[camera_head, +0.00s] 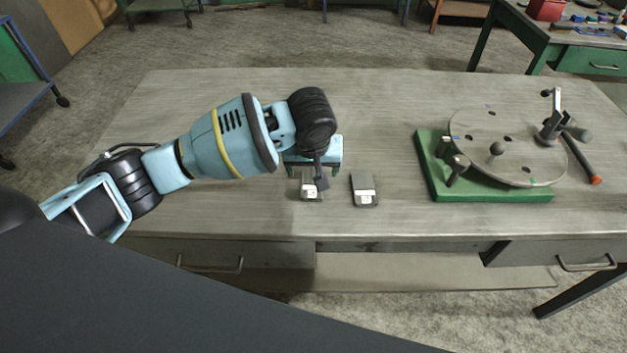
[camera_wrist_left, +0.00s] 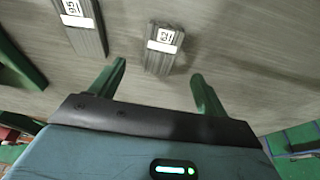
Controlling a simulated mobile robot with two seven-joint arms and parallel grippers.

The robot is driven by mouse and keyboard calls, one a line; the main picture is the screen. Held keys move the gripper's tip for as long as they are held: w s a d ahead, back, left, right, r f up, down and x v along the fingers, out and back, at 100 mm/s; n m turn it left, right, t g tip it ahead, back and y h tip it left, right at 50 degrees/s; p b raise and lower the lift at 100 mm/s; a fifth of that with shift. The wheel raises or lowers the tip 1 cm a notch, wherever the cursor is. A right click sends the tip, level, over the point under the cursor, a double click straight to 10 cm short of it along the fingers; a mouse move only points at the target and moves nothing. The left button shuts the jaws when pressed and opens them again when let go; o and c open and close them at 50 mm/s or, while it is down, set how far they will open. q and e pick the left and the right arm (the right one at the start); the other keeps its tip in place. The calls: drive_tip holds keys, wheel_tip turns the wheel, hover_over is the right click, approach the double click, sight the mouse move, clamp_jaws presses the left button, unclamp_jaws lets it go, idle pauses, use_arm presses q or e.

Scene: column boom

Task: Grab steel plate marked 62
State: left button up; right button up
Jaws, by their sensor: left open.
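Two small grey steel plates with white labels lie side by side on the table. The left plate (camera_head: 312,195) is partly hidden by my left gripper (camera_head: 313,173). It shows in the left wrist view as the plate with a label that seems to read 62 (camera_wrist_left: 164,49), lying just beyond the gap between the fingers. The other plate (camera_head: 364,190) lies to its right and apart from it; in the left wrist view it is at the upper left (camera_wrist_left: 85,32), its number rotated and hard to read. My left gripper's green fingers (camera_wrist_left: 158,80) are apart with nothing between them.
A green fixture base (camera_head: 490,196) with a round grey disc (camera_head: 505,150) and clamps stands on the table (camera_head: 230,215) to the right. A tool with an orange tip (camera_head: 588,165) lies beside it. The table's front edge runs just before the plates. The back is clear.

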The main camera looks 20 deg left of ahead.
sight(312, 184)
use_arm(q)
drive_tip(key=shift+w+f, duration=0.15)
drive_tip(key=shift+f, duration=0.55)
drive_tip(key=shift+w+f, duration=0.1)
drive_tip(key=shift+f, duration=0.1)
drive_tip(key=shift+w+a+f, duration=0.1)
drive_tip(key=shift+f, duration=0.05)
drive_tip(key=shift+b+x, duration=0.5)
drive_tip(key=shift+x, duration=1.9)
drive_tip(key=shift+w+a, duration=0.1)
drive_tip(key=shift+w, duration=0.05)
use_arm(e)
drive_tip(key=shift+a+f, duration=0.1)
drive_tip(key=shift+f, duration=0.35)
use_arm(q)
drive_tip(key=shift+c, duration=0.2)
drive_tip(key=c, duration=1.4)
drive_tip(key=shift+c, duration=0.5)
use_arm(e)
drive_tip(key=shift+a, duration=0.1)
